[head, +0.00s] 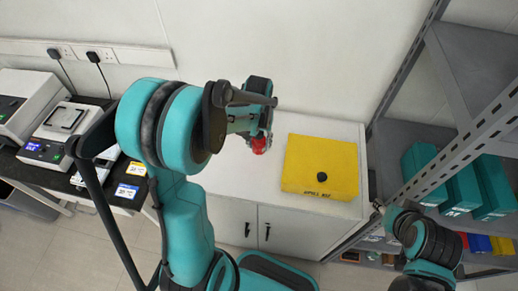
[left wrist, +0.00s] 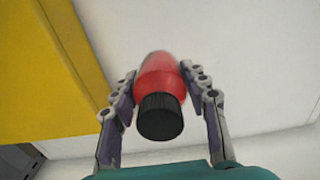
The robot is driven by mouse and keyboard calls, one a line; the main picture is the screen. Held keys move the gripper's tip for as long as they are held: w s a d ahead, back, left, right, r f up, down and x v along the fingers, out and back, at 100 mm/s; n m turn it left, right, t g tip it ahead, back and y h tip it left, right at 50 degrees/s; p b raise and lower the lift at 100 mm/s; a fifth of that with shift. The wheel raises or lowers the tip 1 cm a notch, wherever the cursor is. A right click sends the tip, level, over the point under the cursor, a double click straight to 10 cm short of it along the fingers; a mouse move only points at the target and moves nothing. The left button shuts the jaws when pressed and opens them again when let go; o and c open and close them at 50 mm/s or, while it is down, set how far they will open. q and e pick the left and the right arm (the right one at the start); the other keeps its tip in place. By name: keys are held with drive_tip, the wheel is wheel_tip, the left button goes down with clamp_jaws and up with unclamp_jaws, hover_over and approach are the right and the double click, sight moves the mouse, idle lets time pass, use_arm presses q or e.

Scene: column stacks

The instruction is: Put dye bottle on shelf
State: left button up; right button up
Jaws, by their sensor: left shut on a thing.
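A red dye bottle with a black ribbed cap shows in the left wrist view (left wrist: 161,82). My left gripper (left wrist: 161,88) is shut on it, one finger on each side. In the head view the red bottle (head: 260,145) shows in part beside my left gripper (head: 262,135), over the white cabinet top. I cannot tell whether the bottle touches the cabinet top. The grey metal shelf unit (head: 460,155) stands at the right. My right arm is at the lower right in front of it, and its gripper (head: 378,206) is small and unclear.
A yellow box (head: 320,167) with a black round spot sits on the white cabinet (head: 283,122), right of my left gripper. Teal boxes (head: 463,188) stand on a shelf level. A scale (head: 62,130) and cards lie on the dark bench at left.

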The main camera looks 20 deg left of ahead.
sight(259, 149)
use_arm(q)
drive_tip(key=shift+f+b, duration=0.55)
drive_tip(key=shift+f, duration=1.25)
drive_tip(key=shift+f, duration=0.15)
drive_tip(key=o, duration=1.3)
drive_tip(key=shift+c, duration=0.2)
